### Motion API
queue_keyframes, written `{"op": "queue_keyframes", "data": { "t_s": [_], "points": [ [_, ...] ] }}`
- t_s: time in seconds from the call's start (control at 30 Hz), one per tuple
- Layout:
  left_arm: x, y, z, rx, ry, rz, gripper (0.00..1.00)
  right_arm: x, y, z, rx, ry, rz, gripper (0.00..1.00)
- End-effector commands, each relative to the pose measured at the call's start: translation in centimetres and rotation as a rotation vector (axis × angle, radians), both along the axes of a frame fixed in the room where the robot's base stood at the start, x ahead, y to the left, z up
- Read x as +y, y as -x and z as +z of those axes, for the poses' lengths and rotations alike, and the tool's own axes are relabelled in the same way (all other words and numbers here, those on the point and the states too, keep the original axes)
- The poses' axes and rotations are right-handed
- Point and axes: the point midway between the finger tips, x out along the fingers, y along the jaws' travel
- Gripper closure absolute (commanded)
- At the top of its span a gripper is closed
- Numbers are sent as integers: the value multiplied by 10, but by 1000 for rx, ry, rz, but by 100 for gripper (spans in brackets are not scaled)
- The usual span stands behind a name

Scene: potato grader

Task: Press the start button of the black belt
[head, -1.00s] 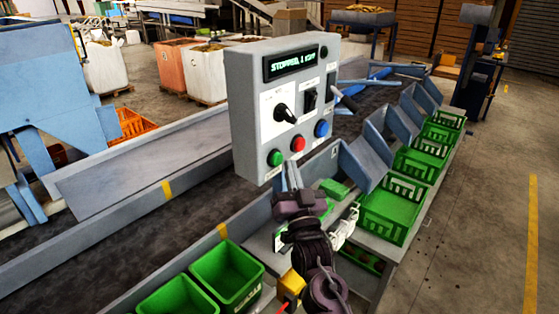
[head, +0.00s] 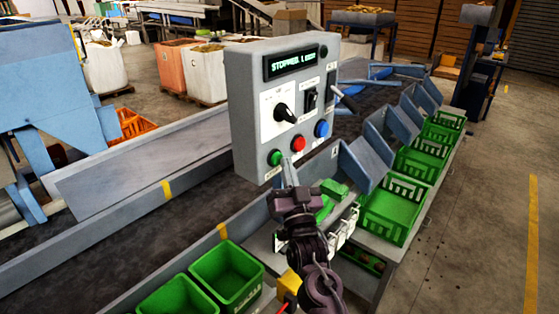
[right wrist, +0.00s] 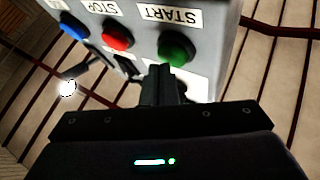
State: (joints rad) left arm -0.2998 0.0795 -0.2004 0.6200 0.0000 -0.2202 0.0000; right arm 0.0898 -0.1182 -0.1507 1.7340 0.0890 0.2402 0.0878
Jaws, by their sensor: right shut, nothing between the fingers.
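The grey control box (head: 248,125) stands over the black belt (head: 90,235) in the head view. Its green button (head: 275,158) sits at the lower left of its face; in the right wrist view this green button (right wrist: 175,48) lies beside a START label. The red button (right wrist: 117,38) has a STOP label. My right gripper (head: 289,172) is shut and empty, just below and right of the green button in the head view. In the right wrist view its fingertips (right wrist: 163,72) point up close below the green button; I cannot tell whether they touch. My left gripper is not in view.
A blue button (head: 321,128), a black rotary knob (head: 285,113) and a lit display reading STOPPED (head: 292,64) are also on the box. Green crates (head: 392,212) line the belt's right side. Green bins (head: 226,272) stand at the front. The floor at right is clear.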

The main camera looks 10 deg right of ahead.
Motion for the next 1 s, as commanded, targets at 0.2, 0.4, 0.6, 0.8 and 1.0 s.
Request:
{"op": "queue_keyframes", "data": {
  "t_s": [0.2,0.4,0.6,0.8,1.0],
  "points": [
    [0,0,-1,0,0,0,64,2,-2,0,-1,0,0,100],
    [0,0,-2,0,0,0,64,3,-4,0,-1,0,0,100],
    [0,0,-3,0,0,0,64,5,-6,0,-1,0,0,100],
    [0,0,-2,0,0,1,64,5,-6,0,0,0,0,100],
    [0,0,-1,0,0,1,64,4,-5,1,0,0,0,100]
  ]
}}
